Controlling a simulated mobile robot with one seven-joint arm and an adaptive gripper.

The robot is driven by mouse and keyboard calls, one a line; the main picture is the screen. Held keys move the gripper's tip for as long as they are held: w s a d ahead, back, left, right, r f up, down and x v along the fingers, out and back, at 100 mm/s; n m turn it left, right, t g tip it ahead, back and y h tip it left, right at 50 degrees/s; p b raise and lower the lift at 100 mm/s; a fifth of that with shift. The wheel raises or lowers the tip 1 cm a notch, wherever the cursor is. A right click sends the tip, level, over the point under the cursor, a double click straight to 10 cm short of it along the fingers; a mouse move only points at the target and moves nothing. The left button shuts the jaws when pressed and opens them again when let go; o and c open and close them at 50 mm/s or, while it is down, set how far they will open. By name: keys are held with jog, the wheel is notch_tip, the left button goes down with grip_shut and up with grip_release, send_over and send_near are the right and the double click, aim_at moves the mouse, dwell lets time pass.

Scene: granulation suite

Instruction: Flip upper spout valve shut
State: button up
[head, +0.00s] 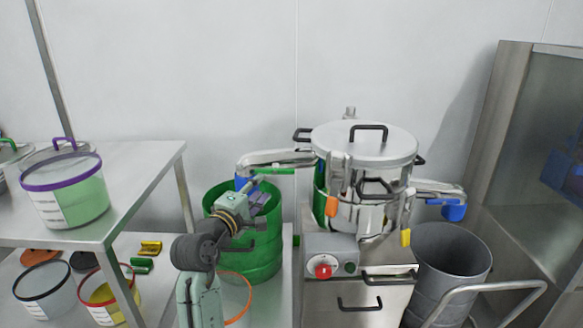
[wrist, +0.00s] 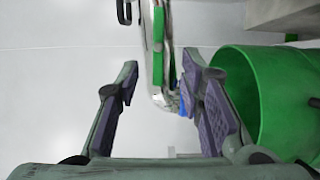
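The upper spout (head: 268,158) is a silver pipe leaving the left side of the lidded steel vessel (head: 365,150). A green valve handle (head: 285,171) lies about level along it, and a blue outlet (head: 241,184) hangs at its end. My gripper (head: 257,192) is open and empty, just below and in front of this spout. In the wrist view the purple-padded fingers (wrist: 165,95) are wide apart. The green handle also shows there (wrist: 158,45), beyond the fingertips and between their lines, apart from both. Part of the spout behind it is hidden.
A green drum (head: 275,250) stands under the spout, close beside my gripper. A grey bin (head: 455,255) stands at right. A steel table (head: 130,165) with tubs is at left.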

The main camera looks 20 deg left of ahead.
aim_at(274, 173)
jog(key=w, duration=0.3)
jog(key=w+p, duration=0.1)
jog(key=w, duration=0.2)
jog(key=w+d+p, duration=0.1)
jog(key=w, duration=0.3)
jog(key=shift+r, duration=0.1)
grip_shut()
